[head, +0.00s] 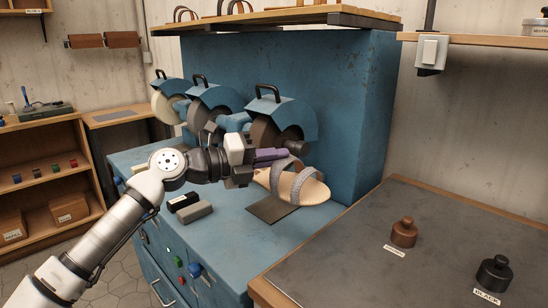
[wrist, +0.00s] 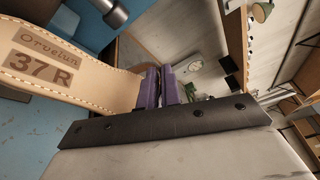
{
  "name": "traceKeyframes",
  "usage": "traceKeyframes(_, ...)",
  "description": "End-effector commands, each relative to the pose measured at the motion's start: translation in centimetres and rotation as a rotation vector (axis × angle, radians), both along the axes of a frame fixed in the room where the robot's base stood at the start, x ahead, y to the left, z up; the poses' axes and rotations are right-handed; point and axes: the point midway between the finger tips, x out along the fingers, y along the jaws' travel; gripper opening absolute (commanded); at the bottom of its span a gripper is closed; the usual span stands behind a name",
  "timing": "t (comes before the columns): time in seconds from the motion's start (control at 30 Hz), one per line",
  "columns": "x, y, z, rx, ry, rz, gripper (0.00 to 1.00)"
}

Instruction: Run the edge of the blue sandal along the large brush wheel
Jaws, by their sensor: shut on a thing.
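The sandal (head: 312,192) has a tan footbed with pale stitching and grey-looking straps. In the wrist view its footbed (wrist: 75,75) is stamped "37 R". My gripper (head: 268,156) has purple pads and is shut on the sandal's heel end; the pads (wrist: 160,88) also show in the wrist view. The sandal is held above the blue bench, toe to the right. A dark wheel (head: 264,133) under the nearest blue hood is just behind and above my gripper, partly hidden by it. I cannot tell for certain which wheel is the large brush, nor whether the sandal touches one.
Two more hooded wheels stand farther left, one pale (head: 166,108). A dark plate (head: 272,208) lies on the blue bench (head: 235,225) below the sandal, with black and grey blocks (head: 193,212) to its left. A grey-topped table (head: 350,255) with two bottles stands at right.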

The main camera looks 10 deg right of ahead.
Motion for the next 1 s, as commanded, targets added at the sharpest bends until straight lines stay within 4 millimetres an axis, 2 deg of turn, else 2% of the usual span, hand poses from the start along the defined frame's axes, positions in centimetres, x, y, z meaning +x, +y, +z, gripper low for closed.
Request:
traceKeyframes(0.53, 0.1, 0.1, 0.1, -0.003, -0.004, -0.001, 0.0)
traceKeyframes(1.0, 0.9, 1.1, 0.1, -0.017, -0.046, -0.015, 0.0)
